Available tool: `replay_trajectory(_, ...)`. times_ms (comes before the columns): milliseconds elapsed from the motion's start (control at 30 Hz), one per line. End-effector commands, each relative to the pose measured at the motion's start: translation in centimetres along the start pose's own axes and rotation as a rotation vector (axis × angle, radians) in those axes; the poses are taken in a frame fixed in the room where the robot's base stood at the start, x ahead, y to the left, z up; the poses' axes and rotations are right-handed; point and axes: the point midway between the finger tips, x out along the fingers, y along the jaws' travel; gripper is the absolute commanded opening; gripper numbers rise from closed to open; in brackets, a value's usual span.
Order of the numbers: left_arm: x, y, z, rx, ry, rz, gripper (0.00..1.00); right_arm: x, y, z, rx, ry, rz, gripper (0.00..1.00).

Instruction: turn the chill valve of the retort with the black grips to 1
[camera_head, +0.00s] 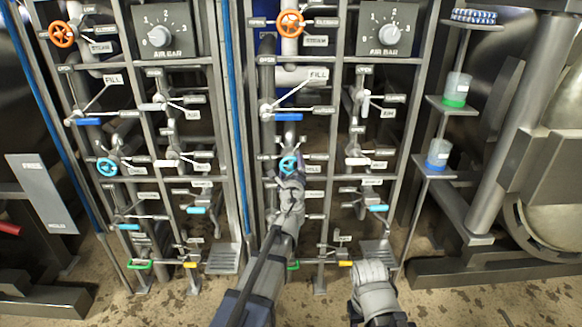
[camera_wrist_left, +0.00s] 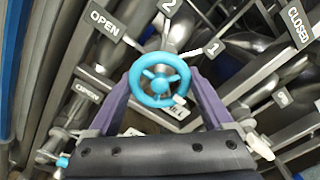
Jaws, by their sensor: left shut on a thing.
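The chill valve is a light blue handwheel (camera_head: 289,165) on the right-hand pipe panel, and it fills the middle of the left wrist view (camera_wrist_left: 160,80). My left gripper (camera_wrist_left: 162,88) is shut on the wheel, with one purple finger on each side of the rim. A white mark (camera_wrist_left: 181,100) shows at the lower right of the rim. Label plates 2 (camera_wrist_left: 169,8), 1 (camera_wrist_left: 213,47), OPEN (camera_wrist_left: 105,22) and CLOSED (camera_wrist_left: 298,25) stand around it. My right gripper (camera_head: 372,273) is low at the right, away from the valve; its fingers are unclear.
A second light blue wheel (camera_head: 107,167) is on the left panel. Blue-handled levers (camera_head: 287,117) and an orange steam wheel (camera_head: 291,23) are above the held wheel. Pipes and frame bars crowd around it. Shelves with beakers (camera_head: 438,154) stand right; a red grip (camera_head: 10,229) shows far left.

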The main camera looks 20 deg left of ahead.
Motion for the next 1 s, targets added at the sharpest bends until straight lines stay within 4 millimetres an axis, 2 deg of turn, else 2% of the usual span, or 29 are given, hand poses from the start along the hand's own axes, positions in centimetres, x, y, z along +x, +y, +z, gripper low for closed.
replay_trajectory(367,-0.02,0.00,0.04,-0.152,-0.002,0.001,0.29,-0.02,0.00,0.00,0.000,0.000,0.000,0.50)
replay_trajectory(1000,-0.03,-0.07,0.11,-0.734,-0.003,0.001,0.29,-0.12,0.02,0.01,0.000,0.000,0.000,0.50)
